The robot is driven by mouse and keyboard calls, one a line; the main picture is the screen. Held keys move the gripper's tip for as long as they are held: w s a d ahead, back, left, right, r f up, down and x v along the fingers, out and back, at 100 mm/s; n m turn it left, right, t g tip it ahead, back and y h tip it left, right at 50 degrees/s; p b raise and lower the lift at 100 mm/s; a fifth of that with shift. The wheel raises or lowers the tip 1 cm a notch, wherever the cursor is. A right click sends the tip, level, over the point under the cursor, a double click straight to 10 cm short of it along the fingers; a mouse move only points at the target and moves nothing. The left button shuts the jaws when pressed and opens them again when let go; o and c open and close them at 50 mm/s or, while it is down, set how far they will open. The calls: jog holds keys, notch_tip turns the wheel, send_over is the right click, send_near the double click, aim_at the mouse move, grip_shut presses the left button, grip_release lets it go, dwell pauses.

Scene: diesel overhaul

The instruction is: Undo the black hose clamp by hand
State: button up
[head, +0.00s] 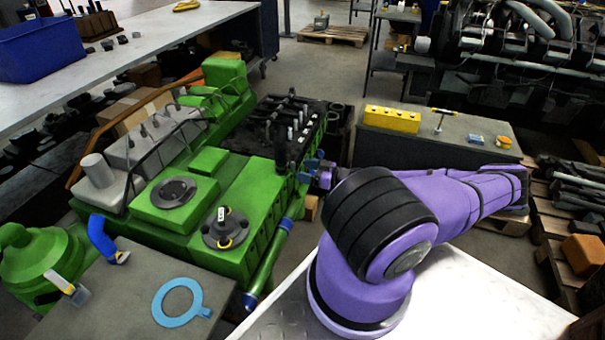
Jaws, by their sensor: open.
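The green engine (225,210) fills the middle left, with a dark cylinder-head section (262,118) at its far end. A black upright hose-like part (281,152) stands at the near right corner of that section. I cannot make out the black hose clamp for certain at this size. My gripper (307,171), with blue fingers, is open at the right side of the engine, just right of and slightly below the black upright part. I cannot tell whether it touches anything. My purple arm hides part of the area right of the engine.
A grey bench (135,290) at the front left carries a light-blue ring (160,302) and a blue bent part (101,236). A yellow block (392,119) and small items lie on a cabinet (465,135) at right. A blue bin (40,50) stands on the left table.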

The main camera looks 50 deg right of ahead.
aim_at(294, 172)
jog(key=shift+w+a+m, duration=0.3)
jog(key=shift+w+m, duration=0.45)
jog(key=shift+m, duration=5.2)
jog(key=shift+w+a+m, duration=0.35)
jog(key=shift+w+m, duration=0.45)
jog(key=shift+m, duration=5.1)
jog(key=shift+w+a+m, duration=0.3)
jog(key=shift+w+m, duration=0.45)
jog(key=shift+m, duration=5.2)
